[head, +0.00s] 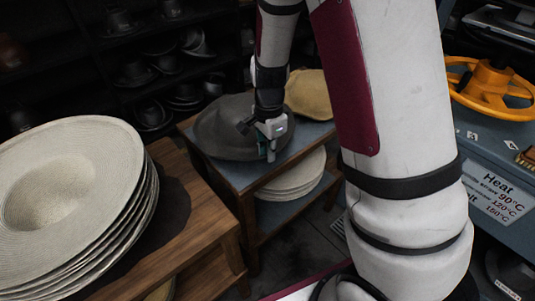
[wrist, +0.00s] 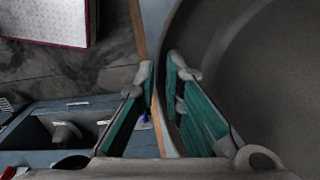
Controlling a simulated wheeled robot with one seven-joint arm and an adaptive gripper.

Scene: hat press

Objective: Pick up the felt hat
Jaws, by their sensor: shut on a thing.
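The dark grey felt hat (head: 222,128) lies on the blue top of a small wooden table (head: 314,133) in the head view. It fills the right side of the wrist view (wrist: 265,65). My gripper (head: 270,143) is at the hat's near right side, pointing down. In the wrist view, my gripper (wrist: 161,72) has one teal finger on each side of the hat's brim edge and is shut on it. I cannot tell whether the hat is clear of the tabletop. My arm hides part of the hat.
A tan hat (head: 308,95) lies behind the felt hat on the same table. Pale hats (head: 292,178) are stacked on its lower shelf. A large stack of straw hats (head: 70,200) stands on a wooden table at left. A blue press with an orange handwheel (head: 490,85) stands at right.

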